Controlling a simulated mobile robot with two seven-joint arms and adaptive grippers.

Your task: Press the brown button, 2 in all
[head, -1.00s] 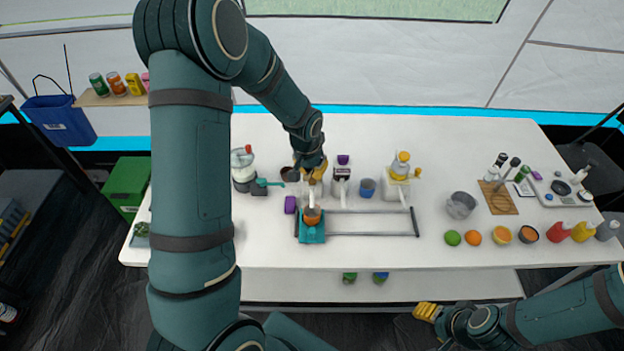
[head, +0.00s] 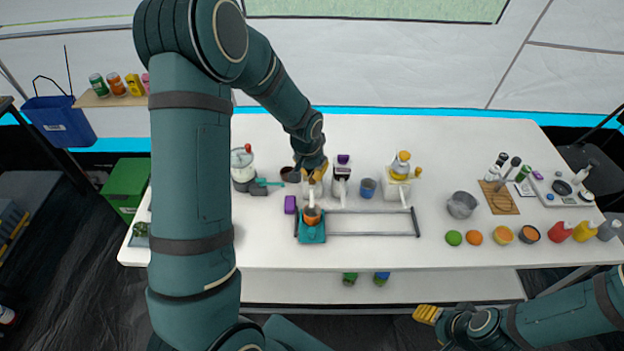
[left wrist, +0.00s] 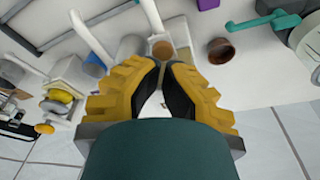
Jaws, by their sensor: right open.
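My left gripper (head: 313,172) is over the back of a white dispenser (head: 308,188), the leftmost of a row of three. In the left wrist view its yellow fingertips (left wrist: 163,64) nearly meet, with nothing between them. A container with brown contents (left wrist: 163,48) shows just beyond the tips. I cannot make out the brown button; the fingers cover that part of the dispenser, and contact cannot be told. My right gripper (head: 427,313) is empty, low in front of the table, far from the dispensers.
The neighbouring dispensers have a purple knob (head: 343,159) and a yellow knob (head: 418,172). A teal carriage (head: 311,234) holding an orange-brown cup sits on a rail in front. A small brown cup (head: 290,174) and a white-and-grey appliance (head: 243,172) stand left. The front middle of the table is clear.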

